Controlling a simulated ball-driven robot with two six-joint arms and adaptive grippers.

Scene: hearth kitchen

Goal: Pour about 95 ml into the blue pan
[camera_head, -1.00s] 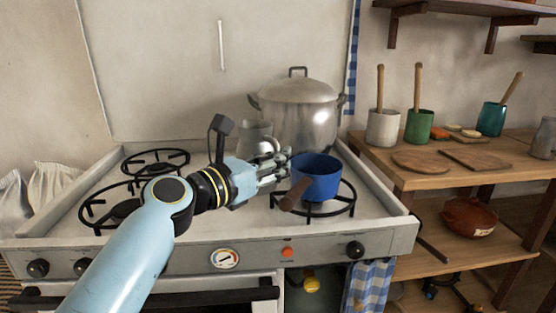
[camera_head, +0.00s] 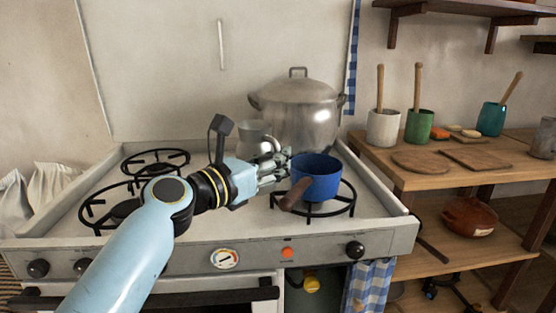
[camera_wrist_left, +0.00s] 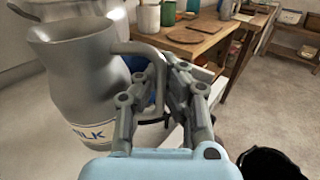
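The blue pan (camera_head: 318,180) stands on the right burner, its brown handle pointing to the front left. A little of its blue shows behind the jug and fingers in the wrist view. A grey metal milk jug (camera_wrist_left: 85,75) with a white label fills the left of the wrist view. It looks about upright, and its inside is hidden. In the head view the jug (camera_head: 255,133) stands just behind my left gripper (camera_head: 283,168). The left gripper's fingers (camera_wrist_left: 162,75) close around the jug's handle, left of the pan. My right gripper is not in view.
A large lidded pot (camera_head: 298,112) stands behind the pan. The left burners (camera_head: 155,163) are bare. A wooden side table (camera_head: 425,178) at the right carries utensil pots and boards. The hob (camera_head: 200,232) has a raised front edge.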

